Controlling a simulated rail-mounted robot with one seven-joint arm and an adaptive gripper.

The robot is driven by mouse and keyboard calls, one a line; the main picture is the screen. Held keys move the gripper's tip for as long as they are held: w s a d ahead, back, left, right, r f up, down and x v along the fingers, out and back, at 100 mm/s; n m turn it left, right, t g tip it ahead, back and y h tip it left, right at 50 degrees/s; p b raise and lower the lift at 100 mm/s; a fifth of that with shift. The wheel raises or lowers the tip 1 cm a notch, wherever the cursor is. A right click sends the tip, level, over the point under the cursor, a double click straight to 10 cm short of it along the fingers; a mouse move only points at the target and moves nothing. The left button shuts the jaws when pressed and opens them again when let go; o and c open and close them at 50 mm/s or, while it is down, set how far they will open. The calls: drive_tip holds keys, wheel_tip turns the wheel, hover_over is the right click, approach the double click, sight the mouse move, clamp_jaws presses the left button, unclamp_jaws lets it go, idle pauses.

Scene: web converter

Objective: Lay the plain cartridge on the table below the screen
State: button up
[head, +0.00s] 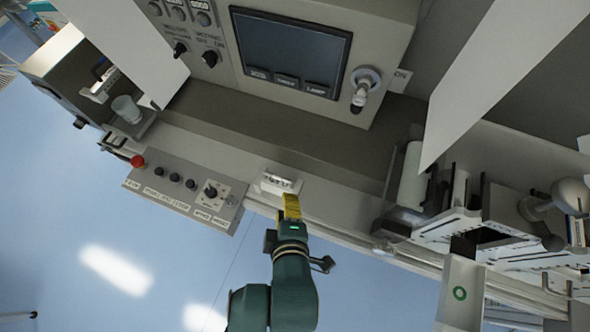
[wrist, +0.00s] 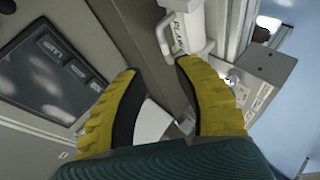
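The plain cartridge (head: 281,182) is a small white block with dark lettering, on the front edge of the table (head: 262,131) below the screen (head: 290,52). In the wrist view the cartridge (wrist: 190,28) is at the top centre, with "PLAIN" on its side. My gripper (head: 291,203) is just in front of it in the head view. In the wrist view my gripper (wrist: 158,68) has its yellow fingers spread apart with nothing held between them. The cartridge lies beyond the fingertips; whether the right fingertip touches it, I cannot tell. The screen (wrist: 45,70) also shows at left in the wrist view.
A control box (head: 185,190) with a red button and knobs juts out at the left of the front edge. A white roller and slotted plates (head: 440,222) stand at the right. A hanging white sheet (head: 490,75) is at upper right. The dark ledge under the screen is bare.

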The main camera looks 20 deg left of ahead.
drive_tip(key=w+d+r+m+t+h, duration=0.1)
drive_tip(key=w+d+r+m+t, duration=0.15)
drive_tip(key=r, duration=0.45)
drive_tip(key=w+d+r+m+t, duration=0.2)
drive_tip(key=w+d+r+m, duration=0.15)
drive_tip(key=r, duration=0.35)
drive_tip(key=w+d+r+m+t+h, duration=0.1)
drive_tip(key=w+d+r+m+t, duration=0.1)
drive_tip(key=r+m, duration=0.35)
drive_tip(key=s+d+r+m+t+h, duration=0.1)
drive_tip(key=d+r+m+t, duration=0.2)
drive_tip(key=r, duration=0.7)
drive_tip(key=s+d+r+m+t+h, duration=0.2)
drive_tip(key=d+r+m, duration=0.3)
drive_tip(key=r, duration=0.4)
drive_tip(key=shift+d+r+m+t+h, duration=0.15)
drive_tip(key=shift+r+m+t+h, duration=0.2)
drive_tip(key=shift+t, duration=0.1)
wheel_tip(320, 180, up, 22)
drive_tip(key=p, duration=2.2)
wheel_tip(320, 180, down, 64)
drive_tip(key=b, duration=6.3)
drive_tip(key=shift+r, duration=0.25)
drive_tip(key=shift+c, duration=0.3)
